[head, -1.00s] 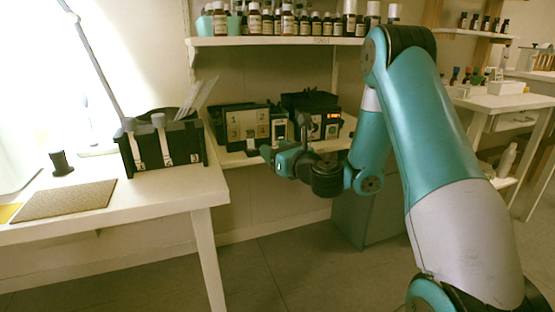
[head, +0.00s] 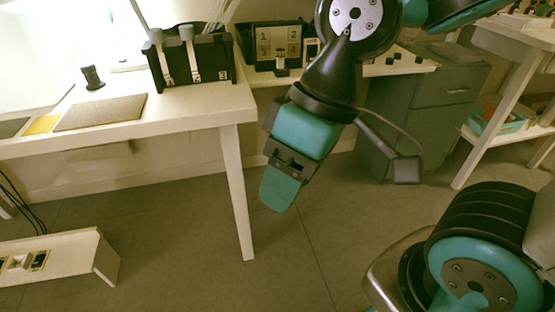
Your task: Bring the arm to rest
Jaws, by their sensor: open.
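From this angle one teal finger hides most of the other. My arm bends at the top of the picture, and part of it is out of view.
The white table (head: 190,112) at left carries a black rack (head: 212,70), a brown mat (head: 102,112) and a dark cup (head: 92,77). A grey cabinet (head: 440,98) stands behind my arm. A low white bench (head: 75,262) is at lower left. The middle floor (head: 190,215) is clear.

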